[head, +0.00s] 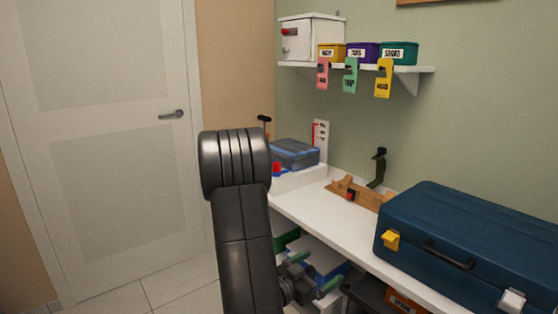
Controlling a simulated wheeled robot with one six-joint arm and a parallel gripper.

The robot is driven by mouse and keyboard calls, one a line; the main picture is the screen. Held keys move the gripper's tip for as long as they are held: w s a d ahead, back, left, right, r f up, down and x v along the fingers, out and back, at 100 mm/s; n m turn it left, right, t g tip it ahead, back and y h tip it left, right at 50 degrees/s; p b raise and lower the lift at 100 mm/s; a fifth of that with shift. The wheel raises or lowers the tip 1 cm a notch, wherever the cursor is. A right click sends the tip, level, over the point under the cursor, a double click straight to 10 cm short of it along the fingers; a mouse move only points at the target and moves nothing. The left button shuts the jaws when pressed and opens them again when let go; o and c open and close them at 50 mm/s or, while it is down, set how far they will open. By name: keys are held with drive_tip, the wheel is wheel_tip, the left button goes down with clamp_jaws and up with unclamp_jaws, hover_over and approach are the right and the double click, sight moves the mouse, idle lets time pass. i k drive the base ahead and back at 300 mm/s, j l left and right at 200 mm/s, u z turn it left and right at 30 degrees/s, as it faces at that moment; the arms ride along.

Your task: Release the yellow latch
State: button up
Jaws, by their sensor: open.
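The yellow latch (391,240) is on the front left of a dark blue case (462,225) on the white worktop. The latch looks closed against the case front, but it is small in the view. The case lid is down. My gripper (314,272) shows low in the picture, just right of my black arm. Its fingers are apart, and nothing is seen held between them. It is left of and lower than the latch, clear of the case. My arm hides part of the wrist.
A black handle (447,256) and a silver latch (512,300) are on the case front. A wooden stand (358,193) and a blue-lidded box (295,154) are further back on the worktop (310,208). Bins sit below it. A wall shelf (420,69) holds small boxes.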

sight(392, 239)
drive_tip(key=i+j, duration=0.45)
drive_tip(key=i+j+z, duration=0.15)
drive_tip(key=z, duration=1.6)
drive_tip(key=i+j, duration=0.05)
drive_tip(key=j, duration=0.05)
